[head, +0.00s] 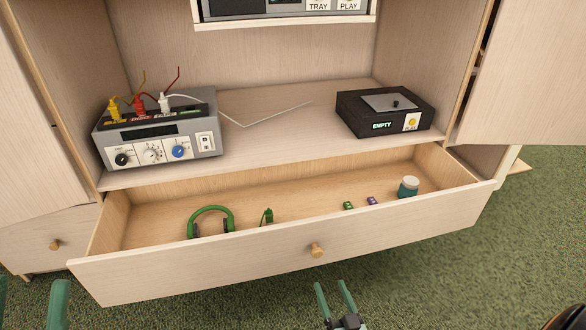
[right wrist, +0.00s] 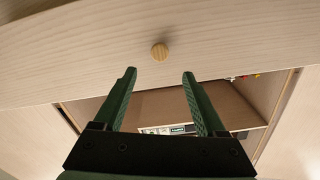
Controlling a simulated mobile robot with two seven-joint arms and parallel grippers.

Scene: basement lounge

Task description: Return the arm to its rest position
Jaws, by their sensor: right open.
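My right gripper (head: 330,286) is low in the middle of the head view, in front of the open drawer. Its green fingers are apart with nothing between them. In the right wrist view my right gripper (right wrist: 159,74) points toward the drawer front, with the round wooden knob (right wrist: 160,51) just beyond the fingertips; they look apart from it. The knob (head: 317,250) also shows in the head view. My left gripper (head: 30,296) shows only partly at the lower left corner, its two green fingers apart.
The pulled-out drawer (head: 190,266) holds green headphones (head: 211,214), a small green item (head: 267,216), two small blocks (head: 360,203) and a teal jar (head: 408,187). Above are a grey device with plugs (head: 158,130) and a black box (head: 384,112). Green carpet (head: 430,280) is clear at right.

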